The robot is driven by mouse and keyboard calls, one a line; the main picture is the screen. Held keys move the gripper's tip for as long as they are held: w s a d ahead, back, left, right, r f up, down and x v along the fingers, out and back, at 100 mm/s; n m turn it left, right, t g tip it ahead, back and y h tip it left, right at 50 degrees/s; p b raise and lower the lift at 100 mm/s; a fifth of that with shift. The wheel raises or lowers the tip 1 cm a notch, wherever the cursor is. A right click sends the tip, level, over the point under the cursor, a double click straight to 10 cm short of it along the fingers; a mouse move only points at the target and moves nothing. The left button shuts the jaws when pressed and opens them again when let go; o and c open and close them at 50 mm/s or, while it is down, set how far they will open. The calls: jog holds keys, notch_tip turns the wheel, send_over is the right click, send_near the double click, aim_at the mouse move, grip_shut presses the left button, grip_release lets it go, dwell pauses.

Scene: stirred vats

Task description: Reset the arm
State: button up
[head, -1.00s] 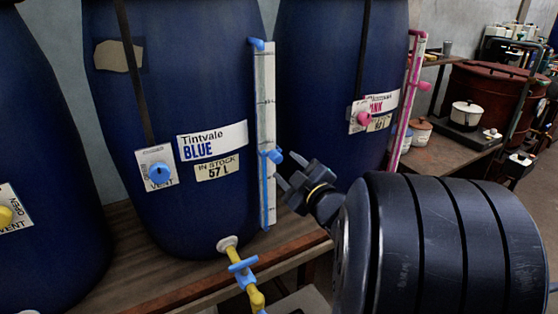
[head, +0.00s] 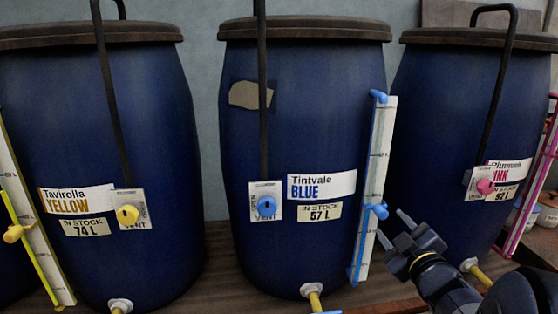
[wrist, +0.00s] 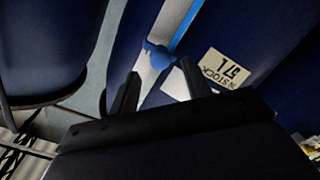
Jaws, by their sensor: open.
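My gripper (head: 393,231) is open and empty in the head view, at the lower right of the blue vat (head: 240,150). Its fingertips point toward the blue knob (head: 380,211) on that vat's white sight gauge (head: 376,150), with a small apparent gap. In the wrist view my two dark fingers (wrist: 157,92) stand apart, and the blue knob (wrist: 160,57) shows just beyond and between them. The vat's stock label (wrist: 222,70) reads 57 L and appears tilted there.
The yellow vat (head: 165,140) stands at the left and the pink vat (head: 430,110) at the right, on a wooden bench (head: 215,275). Each has a tap low at its front. The blue vat's vent knob (head: 266,206) faces forward.

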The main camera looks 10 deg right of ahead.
aim_at(384, 216)
jog(key=w, duration=0.7)
jog(key=shift+w+a, duration=0.15)
jog(key=shift+w, duration=0.1)
jog(key=shift+r, duration=0.1)
